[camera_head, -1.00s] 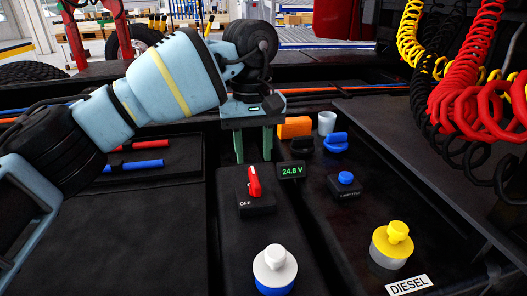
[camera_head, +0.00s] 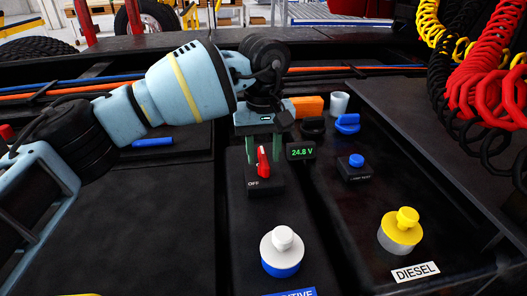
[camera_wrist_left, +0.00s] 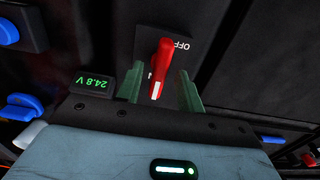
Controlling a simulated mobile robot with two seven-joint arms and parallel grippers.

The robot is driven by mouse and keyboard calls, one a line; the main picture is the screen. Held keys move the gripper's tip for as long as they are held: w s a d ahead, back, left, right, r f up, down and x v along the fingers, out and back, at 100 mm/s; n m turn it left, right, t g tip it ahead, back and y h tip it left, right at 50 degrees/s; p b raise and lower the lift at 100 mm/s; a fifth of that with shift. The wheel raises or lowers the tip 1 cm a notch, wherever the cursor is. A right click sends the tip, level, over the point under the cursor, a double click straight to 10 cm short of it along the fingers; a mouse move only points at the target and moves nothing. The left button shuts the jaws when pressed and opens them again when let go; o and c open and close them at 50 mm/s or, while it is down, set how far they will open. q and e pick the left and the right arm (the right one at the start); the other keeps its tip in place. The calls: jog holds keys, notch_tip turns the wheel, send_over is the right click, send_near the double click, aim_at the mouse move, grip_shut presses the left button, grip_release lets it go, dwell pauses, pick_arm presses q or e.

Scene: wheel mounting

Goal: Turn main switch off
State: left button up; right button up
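The main switch is a red handle (camera_head: 263,162) on a black box (camera_head: 265,183) marked OFF, in the middle of the head view. The handle stands nearly upright in that view, not pointing at the OFF label. My left gripper (camera_head: 264,158) is open, pointing down, with its green fingers on either side of the red handle. The left wrist view shows the handle (camera_wrist_left: 161,68) between the two fingers, with visible gaps, the left finger being closer. My right gripper is not in view.
A display (camera_head: 301,151) reading 24.8 V stands just right of the switch. A white-and-blue cap (camera_head: 282,250) is in front, and a yellow cap (camera_head: 402,231) near a DIESEL label is front right. Coiled red hoses (camera_head: 488,90) hang at the right.

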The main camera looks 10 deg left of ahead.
pick_arm(q)
jog(key=shift+f, duration=0.35)
grip_shut()
